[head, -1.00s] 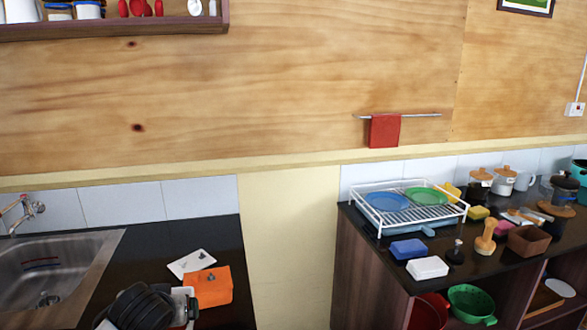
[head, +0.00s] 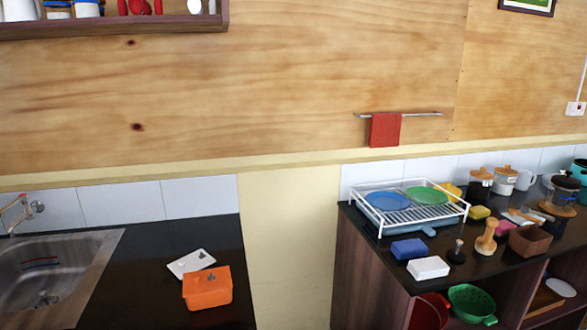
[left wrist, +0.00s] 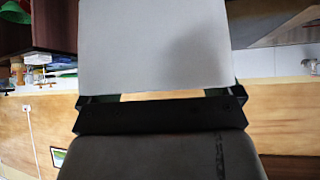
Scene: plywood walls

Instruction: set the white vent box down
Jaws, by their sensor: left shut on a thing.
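In the left wrist view, a large plain pale grey-white block (left wrist: 155,45) fills the upper middle, close to the camera. It appears to be the white vent box, though no vent slots show on this face. My left gripper (left wrist: 158,98), with a black bar across it, is shut on this block. Its fingertips are mostly hidden, and the block's far end is cut off by the picture edge. In the head view neither gripper shows, and the held block is out of view there.
The right counter holds a dish rack (head: 455,218), a blue block (head: 408,249), a white block (head: 428,267) and jars.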

